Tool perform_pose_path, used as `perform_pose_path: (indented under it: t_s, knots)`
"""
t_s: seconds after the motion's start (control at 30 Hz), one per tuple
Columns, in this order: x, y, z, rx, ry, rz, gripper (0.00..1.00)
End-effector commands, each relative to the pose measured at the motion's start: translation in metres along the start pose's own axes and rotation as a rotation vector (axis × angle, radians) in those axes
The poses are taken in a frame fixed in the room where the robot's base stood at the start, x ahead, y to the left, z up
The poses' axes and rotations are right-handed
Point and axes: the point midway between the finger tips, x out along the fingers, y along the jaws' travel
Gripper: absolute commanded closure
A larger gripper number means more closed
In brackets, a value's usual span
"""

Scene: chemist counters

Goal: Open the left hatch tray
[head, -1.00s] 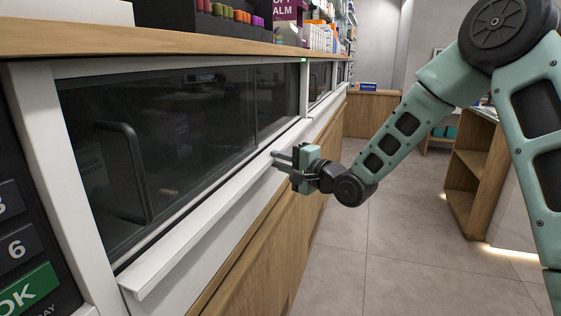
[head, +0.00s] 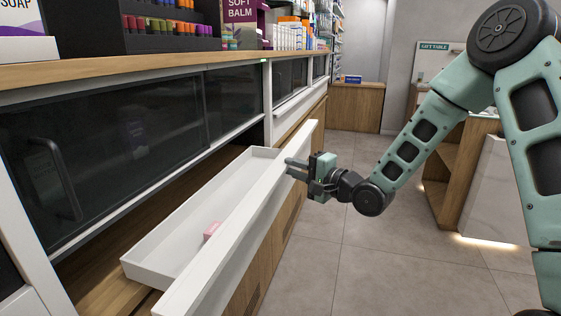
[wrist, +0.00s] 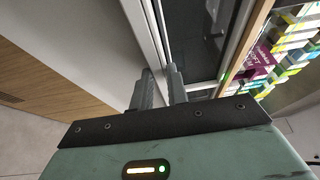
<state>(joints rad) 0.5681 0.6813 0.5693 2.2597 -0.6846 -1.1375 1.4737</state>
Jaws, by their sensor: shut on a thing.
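The left hatch tray (head: 190,232) is a long white drawer under a dark glass window, and in the head view it stands pulled out from the counter. A small pink box (head: 211,231) lies inside it. My gripper (head: 290,166) is shut on the tray's white front panel (head: 262,195), near its far end. In the wrist view the two fingers (wrist: 160,85) point at the white edge, close together. The exact contact is partly hidden by the fingers.
The glass window (head: 110,135) with a dark handle (head: 55,180) is above the tray. Another hatch (head: 290,85) lies farther along the counter. Boxes and bottles stand on the wooden countertop (head: 150,68). A wooden shelf unit (head: 450,180) stands at right. The tiled floor (head: 365,270) between is clear.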

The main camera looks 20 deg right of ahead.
Motion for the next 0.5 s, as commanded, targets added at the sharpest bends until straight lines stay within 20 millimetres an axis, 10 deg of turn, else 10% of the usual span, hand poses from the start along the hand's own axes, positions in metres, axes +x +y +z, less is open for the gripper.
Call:
perform_pose_path:
  t_s: [0.5]
  knots:
    - [-0.025,0.001,-0.011,0.000,0.000,0.001,1.00]
